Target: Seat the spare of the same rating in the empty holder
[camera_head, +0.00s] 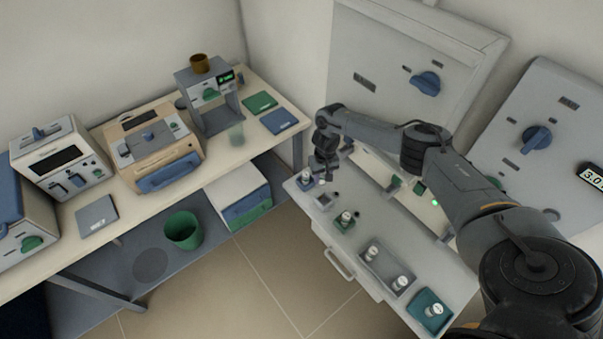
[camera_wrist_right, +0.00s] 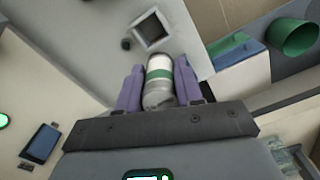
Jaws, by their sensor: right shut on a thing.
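My right gripper (camera_head: 325,172) hangs over the far end of the grey bench top. In the right wrist view its purple fingers (camera_wrist_right: 158,85) are shut on a pale cylindrical fuse with a green band (camera_wrist_right: 159,72). A dark square opening in a light frame (camera_wrist_right: 151,30), which looks like the empty holder, lies just beyond the fuse; the fuse appears apart from it. In the head view this holder (camera_head: 325,201) is just below the gripper. My left gripper is out of view.
A grey tray (camera_head: 370,269) holds two white-topped fuses, and a teal tray (camera_head: 420,298) holds another. Panels with blue knobs (camera_head: 426,84) rise behind the bench. A drawer handle (camera_head: 338,264) juts from its front. Open floor separates it from the table at left.

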